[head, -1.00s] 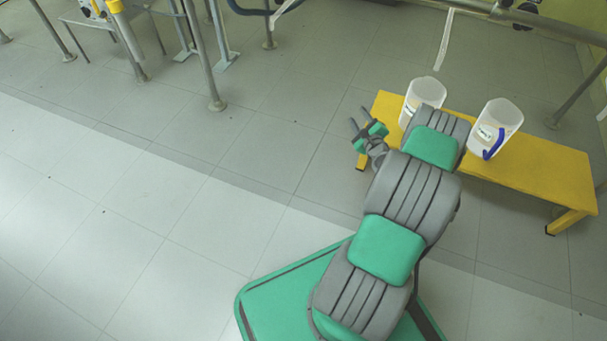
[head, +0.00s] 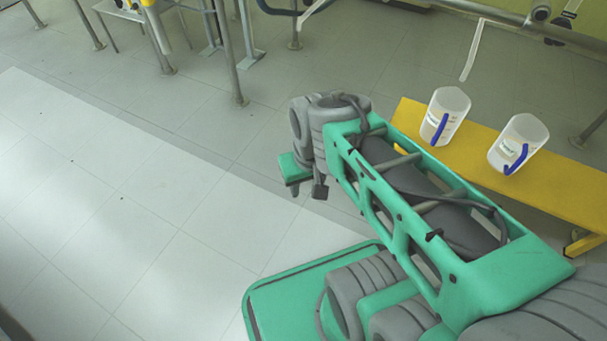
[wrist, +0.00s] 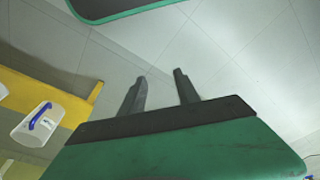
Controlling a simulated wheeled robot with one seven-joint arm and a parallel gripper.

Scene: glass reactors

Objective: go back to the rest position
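My gripper (wrist: 160,76) shows in the wrist view with its two dark fingers apart and only floor tiles between them. It is open and empty. In the head view the fingers cannot be made out; my arm is bent, and its wrist end hangs over the floor left of the yellow bench, clear of it.
A yellow bench (head: 560,188) stands at the right and also shows in the wrist view (wrist: 48,90). Two white jugs with blue handles, a left one (head: 450,108) and a right one (head: 525,137), stand on it. Metal legs (head: 227,60) stand at the back. The left floor is clear.

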